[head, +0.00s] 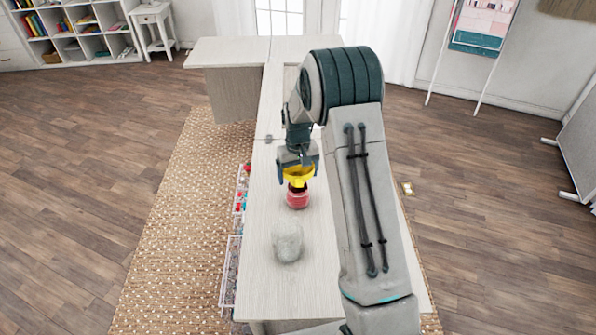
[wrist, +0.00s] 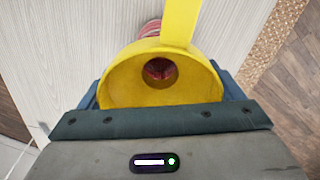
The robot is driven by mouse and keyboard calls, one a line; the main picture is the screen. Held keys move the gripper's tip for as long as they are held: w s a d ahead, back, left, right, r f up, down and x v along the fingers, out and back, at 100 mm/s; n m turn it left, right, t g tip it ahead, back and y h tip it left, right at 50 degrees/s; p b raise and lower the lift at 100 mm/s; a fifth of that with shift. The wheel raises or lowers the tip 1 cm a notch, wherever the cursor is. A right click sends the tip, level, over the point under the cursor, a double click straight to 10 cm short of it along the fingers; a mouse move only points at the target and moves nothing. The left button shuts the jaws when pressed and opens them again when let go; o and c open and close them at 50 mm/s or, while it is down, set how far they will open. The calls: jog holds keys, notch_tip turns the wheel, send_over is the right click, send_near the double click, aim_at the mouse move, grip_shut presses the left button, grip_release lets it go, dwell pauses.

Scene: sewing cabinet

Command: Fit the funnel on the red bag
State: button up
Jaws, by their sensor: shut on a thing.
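My gripper (head: 298,172) is shut on the yellow funnel (head: 299,180) and holds it above or at the top of the red bag (head: 298,199). The bag stands upright on the cabinet top. In the wrist view the funnel (wrist: 125,85) fills the middle, its wide mouth facing the camera and a yellow strip running upward from it. Through the funnel's hole I see dark red. A bit of the red bag (wrist: 151,28) shows beyond the funnel's rim. I cannot tell whether the spout touches the bag or sits in its opening.
A pale grey bag-like lump (head: 287,241) stands on the cabinet top (head: 262,290), nearer than the red bag. Wire baskets (head: 232,262) with small coloured items hang along the cabinet's left side. The top beyond the gripper looks clear.

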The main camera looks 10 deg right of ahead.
jog(key=shift+f+b, duration=1.25)
jog(key=shift+f, duration=0.75)
jog(key=shift+f+b, duration=0.3)
jog(key=shift+b, duration=0.05)
jog(key=o, duration=0.8)
jog(key=shift+c, duration=0.2)
jog(key=shift+r, duration=0.1)
notch_tip(320, 180, up, 14)
jog(key=b, duration=0.1)
jog(key=s+r+t, duration=0.1)
jog(key=s+r, duration=0.3)
jog(key=s, duration=0.3)
jog(key=s+r, duration=0.4)
jog(key=s, duration=0.4)
jog(key=s+f+m+t, duration=0.1)
jog(key=s+t, duration=0.1)
jog(key=s, duration=1.4)
jog(key=shift+f, duration=0.2)
